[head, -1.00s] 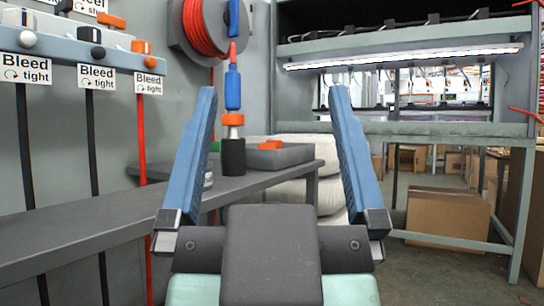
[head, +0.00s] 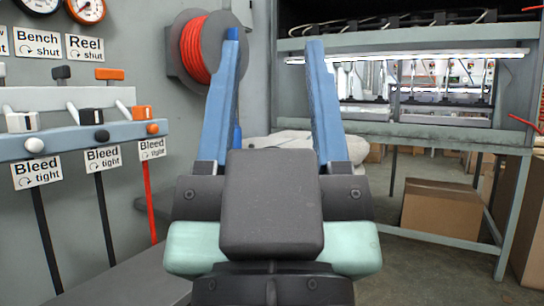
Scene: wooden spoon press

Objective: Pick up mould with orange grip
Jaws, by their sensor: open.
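My gripper (head: 273,42) is in the middle of the head view, its two blue fingers pointing up and away from me. The fingers are apart and nothing shows between their tips. I cannot make out a mould with an orange grip in the head view. The gripper and its dark body cover the middle of the picture, including much of the bench area behind it.
A valve panel (head: 75,146) with hanging hoses stands at left, above a grey bench top (head: 120,280). A red hose reel (head: 197,48) hangs behind the left finger. A lit metal rack (head: 420,130) stands at right, a cardboard box (head: 440,207) under it.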

